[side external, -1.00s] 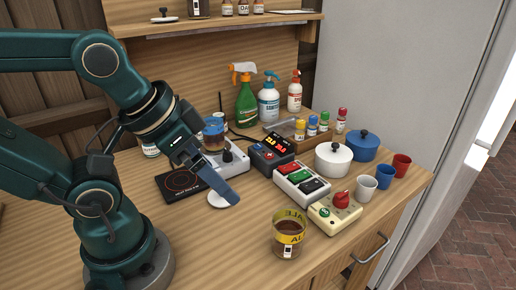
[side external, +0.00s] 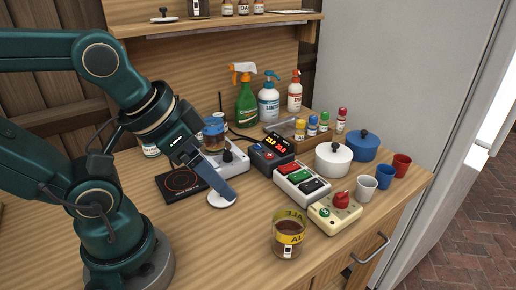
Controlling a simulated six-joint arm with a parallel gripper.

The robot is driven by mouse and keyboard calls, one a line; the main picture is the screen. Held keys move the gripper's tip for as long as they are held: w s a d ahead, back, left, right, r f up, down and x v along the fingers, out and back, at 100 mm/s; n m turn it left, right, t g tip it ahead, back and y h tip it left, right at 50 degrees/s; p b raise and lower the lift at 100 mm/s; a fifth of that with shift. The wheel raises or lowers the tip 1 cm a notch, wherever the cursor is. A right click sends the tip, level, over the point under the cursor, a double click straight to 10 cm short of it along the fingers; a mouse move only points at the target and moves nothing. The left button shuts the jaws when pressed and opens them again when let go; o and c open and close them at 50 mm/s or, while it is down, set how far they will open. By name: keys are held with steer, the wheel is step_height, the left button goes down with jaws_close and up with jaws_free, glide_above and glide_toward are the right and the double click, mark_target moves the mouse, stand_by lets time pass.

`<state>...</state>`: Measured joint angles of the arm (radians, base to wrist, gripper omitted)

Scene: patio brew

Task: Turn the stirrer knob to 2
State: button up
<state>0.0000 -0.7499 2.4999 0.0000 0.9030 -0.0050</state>
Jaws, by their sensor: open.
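A pale grey stirrer-like base (side external: 238,166) stands at mid-counter, with a blue-topped glass jar (side external: 214,134) on its back part. A dark knob (side external: 228,155) sits on top of the base toward its front right. Its marks and pointer are too small to read. My gripper (side external: 229,194) is open and empty, low in front of the base, between the knob and a white disc (side external: 218,201). One long grey-blue finger shows clearly; the other is mostly hidden. It appears apart from the knob. My gripper and wrist cover part of the base.
A black hot plate (side external: 180,184) lies left of the base, and a dark display box (side external: 270,155) to its right. A switch box (side external: 301,183), a cream box with a red knob (side external: 341,198) and a glass beaker (side external: 288,240) stand right.

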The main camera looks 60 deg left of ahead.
steer(key=shift+w+r, duration=0.1)
steer(key=shift+r, duration=0.25)
steer(key=shift+c, duration=0.3)
steer(key=w+a+r+n+g, duration=0.1)
steer(key=w+a+r+n, duration=0.2)
steer(key=w, duration=0.2)
steer(key=n+g, duration=0.5)
steer(key=n, duration=0.1)
glide_above(227, 150)
step_height(227, 150, down, 10)
steer(key=shift+d+r, duration=0.1)
steer(key=shift+r, duration=0.15)
steer(key=shift+f, duration=2.4)
steer(key=shift+c, duration=0.4)
jaws_close()
